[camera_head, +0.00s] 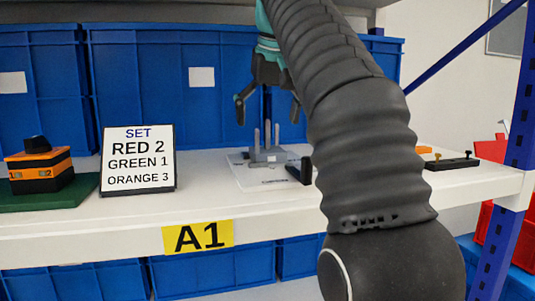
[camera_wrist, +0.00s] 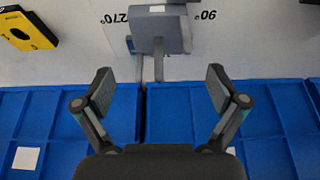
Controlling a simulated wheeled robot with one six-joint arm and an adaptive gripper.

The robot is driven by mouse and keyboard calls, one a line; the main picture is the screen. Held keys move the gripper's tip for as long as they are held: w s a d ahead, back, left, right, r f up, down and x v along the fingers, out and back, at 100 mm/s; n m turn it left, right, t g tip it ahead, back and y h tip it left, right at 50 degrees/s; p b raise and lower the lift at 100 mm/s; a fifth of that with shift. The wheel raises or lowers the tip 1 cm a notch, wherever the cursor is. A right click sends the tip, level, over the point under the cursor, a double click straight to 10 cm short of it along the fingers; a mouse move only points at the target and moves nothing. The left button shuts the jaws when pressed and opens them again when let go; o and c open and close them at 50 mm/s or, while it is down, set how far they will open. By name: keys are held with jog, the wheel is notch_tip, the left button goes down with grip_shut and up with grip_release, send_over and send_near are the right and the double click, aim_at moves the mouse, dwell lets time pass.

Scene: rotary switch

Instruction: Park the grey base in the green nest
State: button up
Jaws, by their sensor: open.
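The grey base (camera_head: 268,154) sits on a pale printed plate (camera_head: 250,179) in the middle of the shelf, with upright grey pins on it. In the wrist view the grey base (camera_wrist: 160,33) is at the top centre, between the 270° and 90° marks. My gripper (camera_head: 268,110) is open and empty above and around the line of the pins, apart from the base. In the wrist view my gripper's fingers (camera_wrist: 160,88) are spread wide. A dark green board (camera_head: 85,188) lies at the far left; I cannot tell if it is the nest.
An orange and black switch box (camera_head: 40,168) stands on the green board. A sign (camera_head: 138,160) reads red 2, green 1, orange 3. A black handle-like piece (camera_head: 301,171) is beside the plate. A black bar (camera_head: 452,162) lies at right. Blue bins (camera_head: 165,85) line the back.

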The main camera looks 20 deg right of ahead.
aim_at(267, 135)
jog(key=shift+x, duration=2.7)
jog(key=c, duration=1.3)
